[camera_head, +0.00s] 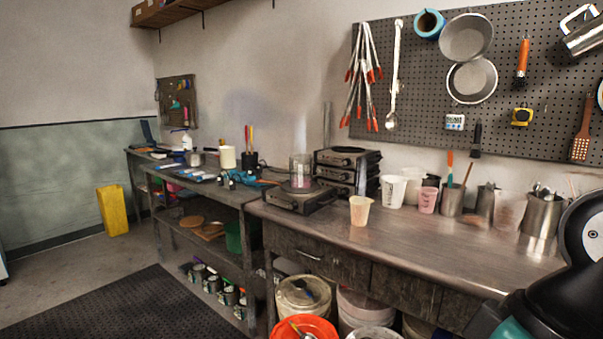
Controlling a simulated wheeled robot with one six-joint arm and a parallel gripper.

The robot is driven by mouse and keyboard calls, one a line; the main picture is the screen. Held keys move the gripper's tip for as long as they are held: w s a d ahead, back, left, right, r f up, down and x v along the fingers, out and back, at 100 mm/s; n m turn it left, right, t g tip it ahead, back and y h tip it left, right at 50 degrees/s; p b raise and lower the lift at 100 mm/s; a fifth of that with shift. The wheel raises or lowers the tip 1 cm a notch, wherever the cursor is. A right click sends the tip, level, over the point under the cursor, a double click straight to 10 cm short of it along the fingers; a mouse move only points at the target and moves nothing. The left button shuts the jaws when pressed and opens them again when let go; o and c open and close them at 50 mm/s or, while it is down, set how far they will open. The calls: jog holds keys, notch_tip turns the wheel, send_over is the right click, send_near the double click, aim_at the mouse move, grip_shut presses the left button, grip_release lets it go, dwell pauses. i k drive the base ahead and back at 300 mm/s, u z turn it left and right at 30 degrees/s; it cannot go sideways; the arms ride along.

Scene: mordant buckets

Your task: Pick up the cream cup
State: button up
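The cream cup (360,210) stands upright near the front edge of the metal-topped workbench (430,240), a little right of the picture's middle. It is a small tapered cup with a pouring lip and appears unobstructed. Part of my black arm shows at the right edge, to the right of the cup and well apart from it. My gripper is out of view, so whether it is open or shut does not show.
A hot plate (298,200) with a clear beaker stands left of the cup. Buckets (303,295) sit below the bench. The bench front is clear.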

aim_at(359, 211)
jog(key=z, duration=0.35)
jog(key=i, duration=1.85)
jog(key=u, duration=0.6)
